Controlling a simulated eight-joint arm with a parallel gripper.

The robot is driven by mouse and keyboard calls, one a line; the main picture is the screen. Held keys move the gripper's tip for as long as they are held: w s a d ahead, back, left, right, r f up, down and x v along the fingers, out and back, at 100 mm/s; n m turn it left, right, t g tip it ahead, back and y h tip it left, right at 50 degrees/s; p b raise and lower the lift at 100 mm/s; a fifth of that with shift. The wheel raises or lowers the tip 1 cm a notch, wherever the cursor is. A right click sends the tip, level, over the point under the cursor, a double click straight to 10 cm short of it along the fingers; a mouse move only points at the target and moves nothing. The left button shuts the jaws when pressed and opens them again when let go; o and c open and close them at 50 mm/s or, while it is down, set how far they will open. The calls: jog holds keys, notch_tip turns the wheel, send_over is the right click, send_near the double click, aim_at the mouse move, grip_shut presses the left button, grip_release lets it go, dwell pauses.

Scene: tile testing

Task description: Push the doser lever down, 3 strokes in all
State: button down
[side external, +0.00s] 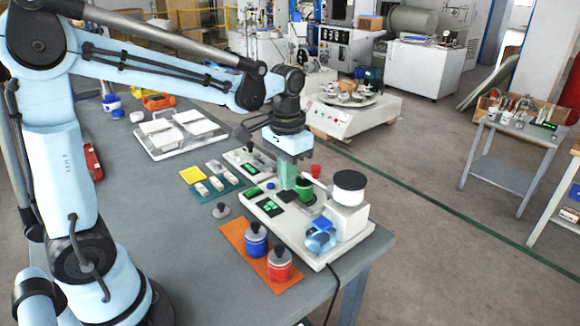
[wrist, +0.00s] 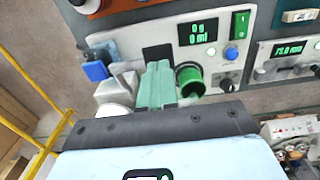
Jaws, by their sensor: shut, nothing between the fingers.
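The doser is a white machine (side external: 345,222) with a black-topped white drum (side external: 349,182), near the bench's right end. A pale bar (side external: 318,184) with a red knob (side external: 315,170) sticks out from it toward my gripper and looks like the lever. In the wrist view the lever cannot be made out clearly. My gripper (side external: 288,184) points down, its green fingers shut and empty, over the machine beside the green cup (side external: 306,193). In the wrist view my fingers (wrist: 157,72) are left of the green cup (wrist: 188,78). Contact with the lever cannot be told.
A lit display (wrist: 198,31) reads 0 g and 0 ml. Blue (side external: 256,242) and red (side external: 279,264) jars stand on an orange mat (side external: 236,235). A second panel device (side external: 247,164) stands behind. A white tray (side external: 160,147) lies farther back.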

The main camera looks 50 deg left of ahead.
aim_at(288, 194)
jog(key=shift+f, duration=0.1)
jog(key=shift+f, duration=1.6)
jog(key=shift+r, duration=1.7)
jog(key=shift+f, duration=1.7)
jog(key=shift+r, duration=1.7)
